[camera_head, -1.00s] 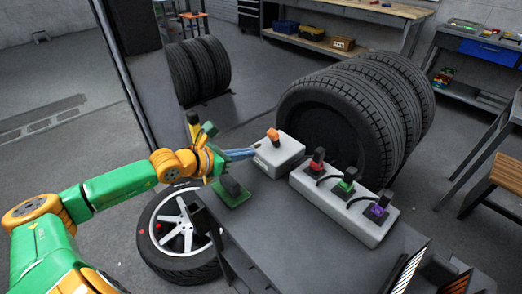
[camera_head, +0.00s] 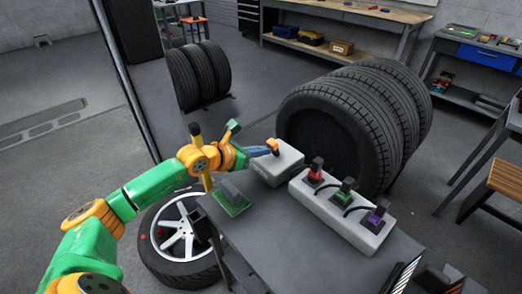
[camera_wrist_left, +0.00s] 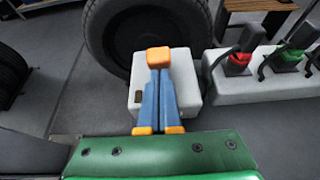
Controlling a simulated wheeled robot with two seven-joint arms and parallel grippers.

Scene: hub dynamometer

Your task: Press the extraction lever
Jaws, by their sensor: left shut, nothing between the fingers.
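An orange-tipped lever (camera_head: 273,144) stands on a separate white box (camera_head: 283,165) at the back left of the dark table. I take it to be the extraction lever. My left gripper (camera_head: 262,151) is shut, with its blue fingers right at the lever's near side. In the left wrist view the shut fingers (camera_wrist_left: 158,76) point straight at the orange tip (camera_wrist_left: 158,57) over the white box (camera_wrist_left: 185,75). The tips overlap or meet its near edge; I cannot tell whether they touch. The lever's lower part is hidden behind the fingers. My right gripper is not in view.
A white strip (camera_head: 335,212) with red (camera_head: 316,172), green (camera_head: 344,190) and purple (camera_head: 376,214) switches lies to the right. A green plate with a grey lever (camera_head: 232,195) is at the table's left corner. Large tires (camera_head: 365,115) stand behind. The front tabletop (camera_head: 285,230) is clear.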

